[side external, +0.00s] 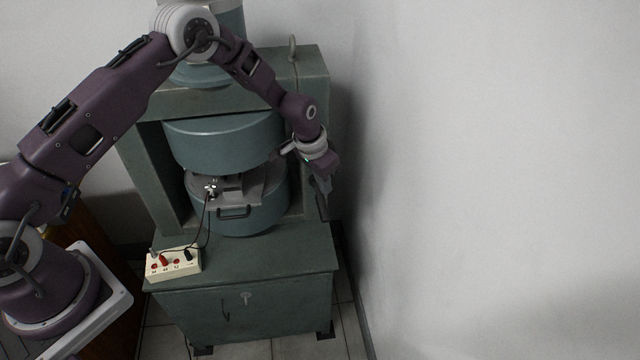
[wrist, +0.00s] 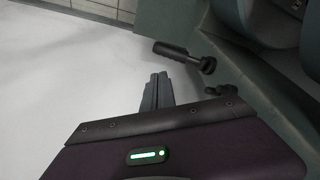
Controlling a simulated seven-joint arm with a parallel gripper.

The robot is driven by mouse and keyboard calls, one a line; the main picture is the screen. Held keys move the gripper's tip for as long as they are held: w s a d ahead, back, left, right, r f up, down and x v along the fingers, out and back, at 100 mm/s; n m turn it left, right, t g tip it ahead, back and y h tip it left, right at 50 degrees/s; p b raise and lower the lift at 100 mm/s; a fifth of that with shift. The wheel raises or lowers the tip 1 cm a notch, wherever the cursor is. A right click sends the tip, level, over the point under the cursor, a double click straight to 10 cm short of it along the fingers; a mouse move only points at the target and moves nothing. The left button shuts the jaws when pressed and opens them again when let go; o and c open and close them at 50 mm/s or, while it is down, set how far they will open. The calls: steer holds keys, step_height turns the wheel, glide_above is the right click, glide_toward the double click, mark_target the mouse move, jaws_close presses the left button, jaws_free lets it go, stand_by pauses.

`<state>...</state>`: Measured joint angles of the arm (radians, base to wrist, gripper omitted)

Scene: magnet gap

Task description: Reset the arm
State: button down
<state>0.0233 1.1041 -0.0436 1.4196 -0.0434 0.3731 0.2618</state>
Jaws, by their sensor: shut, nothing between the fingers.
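My gripper (side external: 322,190) is at the right side of the green magnet (side external: 228,143), pointing down beside its frame. In the wrist view my gripper (wrist: 158,80) shows its two dark fingers together, with nothing between them. It touches nothing that I can make out. The magnet has two round teal poles with a gap between them. A grey holder (side external: 245,188) with a small metal fitting sits in the gap.
A cream terminal box (side external: 174,264) with red and black leads stands on the green cabinet (side external: 245,305) at front left. A dark cylindrical handle (wrist: 172,49) juts from the magnet near my fingers. A white wall (side external: 480,180) is close on the right.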

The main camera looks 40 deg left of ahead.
steer(key=shift+s+r, duration=0.1)
steer(key=shift+r, duration=0.2)
steer(key=s+a+r+n+t, duration=0.1)
steer(key=s+r, duration=0.5)
steer(key=r, duration=0.7)
steer(key=s+a+r, duration=0.1)
steer(key=s+r, duration=0.5)
steer(key=r, duration=0.7)
steer(key=s+a+r+n+t, duration=0.1)
steer(key=s+r, duration=0.1)
steer(key=s, duration=1.1)
steer(key=s+r+n, duration=0.1)
steer(key=s+r, duration=0.2)
steer(key=s, duration=1)
steer(key=shift+s+a+r+t+y, duration=0.2)
steer(key=shift+a+t+y, duration=0.2)
